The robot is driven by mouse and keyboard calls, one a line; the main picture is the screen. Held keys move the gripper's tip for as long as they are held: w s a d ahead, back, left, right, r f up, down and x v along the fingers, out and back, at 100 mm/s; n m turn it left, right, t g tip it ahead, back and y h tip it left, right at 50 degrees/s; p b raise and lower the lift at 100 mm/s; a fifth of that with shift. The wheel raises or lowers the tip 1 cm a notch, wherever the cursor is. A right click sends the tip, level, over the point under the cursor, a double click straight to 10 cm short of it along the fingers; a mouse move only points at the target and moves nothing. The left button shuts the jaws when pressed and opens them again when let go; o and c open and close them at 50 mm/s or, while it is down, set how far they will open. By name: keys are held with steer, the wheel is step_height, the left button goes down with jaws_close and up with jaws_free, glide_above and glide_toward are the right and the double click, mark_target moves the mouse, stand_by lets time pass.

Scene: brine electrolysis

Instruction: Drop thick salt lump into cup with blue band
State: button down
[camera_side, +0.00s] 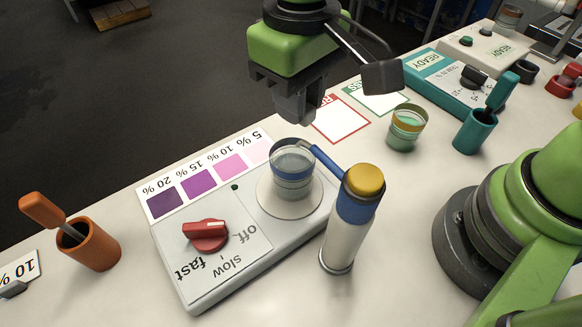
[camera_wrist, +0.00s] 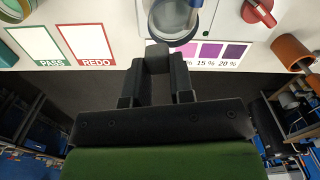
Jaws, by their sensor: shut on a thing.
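The cup with the blue band (camera_side: 292,182) stands upright on the round white plate of the stirrer, with clear liquid in it. Its rim and part of its inside show at the top of the wrist view (camera_wrist: 174,28). My gripper (camera_side: 292,112) is above the cup in the side view, apart from it. In the wrist view my gripper (camera_wrist: 157,66) is shut on a small grey block, the salt lump (camera_wrist: 157,50), at its fingertips. In the side view the lump cannot be told apart from the dark fingers.
A white bottle with a yellow cap (camera_side: 362,180) and blue arm stands close beside the cup. The stirrer (camera_side: 255,262) has a red knob (camera_side: 206,234). A yellow-banded cup (camera_side: 406,130), a teal holder (camera_side: 474,133) and an orange holder (camera_side: 91,246) stand farther off.

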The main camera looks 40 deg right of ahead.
steer(key=c, duration=0.9)
jaws_free()
step_height(320, 180, up, 10)
